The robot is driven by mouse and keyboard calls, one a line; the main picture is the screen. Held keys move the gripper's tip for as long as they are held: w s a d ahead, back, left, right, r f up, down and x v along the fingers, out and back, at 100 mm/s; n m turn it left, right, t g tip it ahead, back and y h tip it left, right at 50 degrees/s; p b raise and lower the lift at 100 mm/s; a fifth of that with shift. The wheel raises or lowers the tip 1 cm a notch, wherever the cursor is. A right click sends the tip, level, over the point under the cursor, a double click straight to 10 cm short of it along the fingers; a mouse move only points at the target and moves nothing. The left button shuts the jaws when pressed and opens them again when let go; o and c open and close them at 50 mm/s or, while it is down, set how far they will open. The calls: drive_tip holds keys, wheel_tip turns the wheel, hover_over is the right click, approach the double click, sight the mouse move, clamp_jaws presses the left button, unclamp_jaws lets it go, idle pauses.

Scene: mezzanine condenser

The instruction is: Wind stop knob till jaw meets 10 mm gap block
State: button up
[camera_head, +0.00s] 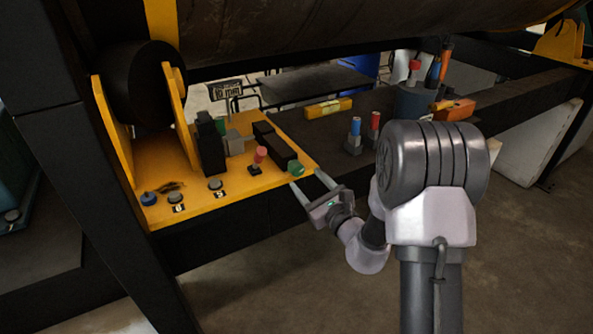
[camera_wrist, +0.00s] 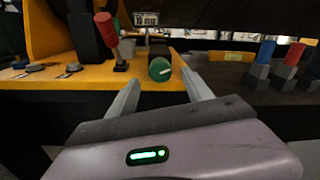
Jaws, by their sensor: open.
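The stop knob is green and round with a pale line on its face; it shows in the head view (camera_head: 296,168) and in the wrist view (camera_wrist: 160,69). It sits at the front end of a black slide housing (camera_head: 276,147) on a yellow plate. A grey block (camera_head: 233,142) stands beside a tall black jaw (camera_head: 211,145). A "10 mm" sign (camera_head: 226,90) stands behind; it also shows in the wrist view (camera_wrist: 146,19). My gripper (camera_head: 308,180) is open and empty, its fingers pointing at the knob, which lies beyond the fingertips (camera_wrist: 163,85) and between them in the wrist view.
A red-topped lever (camera_head: 259,156) stands just left of the knob. Two grey buttons (camera_head: 216,184) and a blue knob (camera_head: 149,198) sit along the plate's front. A yellow level (camera_head: 328,108), blue and red-topped items (camera_head: 354,132) and a tool cup (camera_head: 412,99) are to the right.

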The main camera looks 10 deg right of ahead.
sight(299, 172)
drive_tip(key=x, duration=0.6)
drive_tip(key=shift+f, duration=0.1)
drive_tip(key=shift+c, duration=0.2)
clamp_jaws()
drive_tip(key=shift+m+p, duration=0.3)
drive_tip(key=shift+p, duration=0.05)
drive_tip(key=m+p, duration=0.1)
drive_tip(key=m, duration=0.2)
drive_tip(key=shift+p, duration=0.35)
drive_tip(key=shift+m+p, duration=0.6)
drive_tip(key=shift+m, duration=0.7)
